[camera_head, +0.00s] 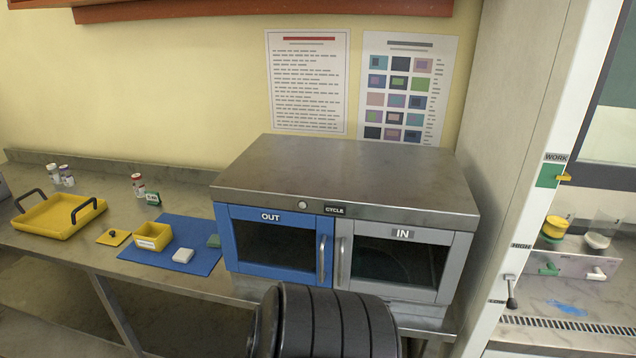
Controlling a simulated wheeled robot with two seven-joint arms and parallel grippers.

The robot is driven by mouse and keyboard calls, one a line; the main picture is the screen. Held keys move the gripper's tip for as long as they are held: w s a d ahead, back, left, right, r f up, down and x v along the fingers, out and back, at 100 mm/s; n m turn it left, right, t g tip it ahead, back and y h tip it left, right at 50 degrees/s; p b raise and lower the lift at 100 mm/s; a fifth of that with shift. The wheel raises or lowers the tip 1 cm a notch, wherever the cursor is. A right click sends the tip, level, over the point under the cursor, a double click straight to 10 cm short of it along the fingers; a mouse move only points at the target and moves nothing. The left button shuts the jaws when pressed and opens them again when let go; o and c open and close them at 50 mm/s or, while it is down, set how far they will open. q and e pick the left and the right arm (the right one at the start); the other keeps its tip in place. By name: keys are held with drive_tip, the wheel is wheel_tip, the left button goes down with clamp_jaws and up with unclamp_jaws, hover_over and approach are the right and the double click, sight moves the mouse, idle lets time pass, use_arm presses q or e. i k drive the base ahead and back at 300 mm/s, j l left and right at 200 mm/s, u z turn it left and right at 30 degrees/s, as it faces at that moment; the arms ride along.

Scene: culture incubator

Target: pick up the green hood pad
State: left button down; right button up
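Other green parts show at the hood on the right: a green square (548,175) by the WORK label and a green handle-like piece (549,269) on a pale panel. I cannot tell for certain which green item is the hood pad. Neither gripper is in view.
A yellow open box (153,237) stands on the mat, left of the pads. A yellow tray (52,221) with black handles, a yellow lid (113,237) and several vials stand further left. The cabinet's OUT door (273,245) and IN door (398,260) are shut.

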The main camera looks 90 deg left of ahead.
sight(213, 240)
drive_tip(key=u, duration=3.45)
drive_tip(key=i+j+z, duration=0.15)
drive_tip(key=i+j, duration=0.2)
drive_tip(key=j, duration=0.15)
